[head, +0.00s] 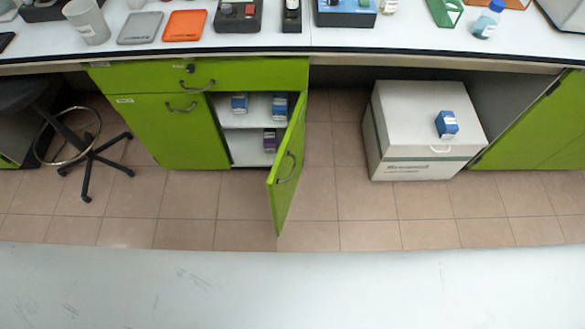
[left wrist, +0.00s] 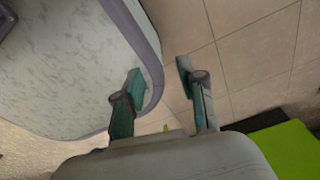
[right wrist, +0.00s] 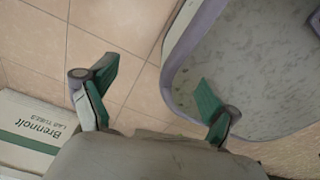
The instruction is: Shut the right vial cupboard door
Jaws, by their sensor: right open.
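The green vial cupboard stands under the bench. Its right door (head: 288,170) is swung wide open toward me, with a curved handle (head: 287,166) on its face. Its left door (head: 165,130) is shut. Inside are shelves with a few blue boxes (head: 240,103) and a purple box (head: 269,140). Neither gripper shows in the head view. My left gripper (left wrist: 163,90) is open and empty in the left wrist view, above floor and my base. My right gripper (right wrist: 155,95) is open and empty in the right wrist view. Neither touches the door.
A white carton (head: 420,130) with a blue box (head: 446,124) on top stands right of the open door, with bare floor between. A stool (head: 85,140) stands to the left. The bench top (head: 300,38) holds trays and containers. Tiled floor (head: 380,215) is clear in front.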

